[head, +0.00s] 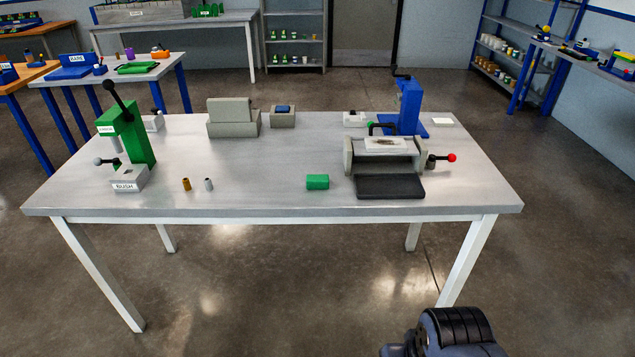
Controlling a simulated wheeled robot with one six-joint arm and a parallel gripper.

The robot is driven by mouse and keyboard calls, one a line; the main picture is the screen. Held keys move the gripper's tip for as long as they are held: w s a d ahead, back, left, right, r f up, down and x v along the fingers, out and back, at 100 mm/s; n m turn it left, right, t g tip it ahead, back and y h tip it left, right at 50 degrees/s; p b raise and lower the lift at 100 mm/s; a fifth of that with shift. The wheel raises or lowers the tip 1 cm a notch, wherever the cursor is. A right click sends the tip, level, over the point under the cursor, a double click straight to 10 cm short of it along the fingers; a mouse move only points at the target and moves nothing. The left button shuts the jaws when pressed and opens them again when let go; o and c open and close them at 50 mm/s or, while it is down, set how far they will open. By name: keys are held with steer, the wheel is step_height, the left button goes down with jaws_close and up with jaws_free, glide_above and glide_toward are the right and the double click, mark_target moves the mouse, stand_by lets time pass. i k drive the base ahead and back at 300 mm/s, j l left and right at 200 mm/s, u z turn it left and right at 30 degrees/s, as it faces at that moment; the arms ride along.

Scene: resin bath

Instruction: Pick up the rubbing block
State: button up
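A small green block (317,182) lies flat on the grey table (250,196), near the front and right of the middle. It looks like the rubbing block, but no label on it can be read. It stands apart from the grey machine to its right, and nothing covers it. A dark rounded part of my arm shows at the bottom right, in front of the table. My gripper's fingers are not in view.
Right of the block is a grey machine (385,158) with a dark pad (390,187) and red-knobbed lever. A blue press (409,105) stands behind it. A green press (130,132) stands left, with two small cylinders (187,184) nearby. The front middle is clear.

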mark_target(321, 181)
steer(key=i, duration=1.3)
steer(key=j+u, duration=0.05)
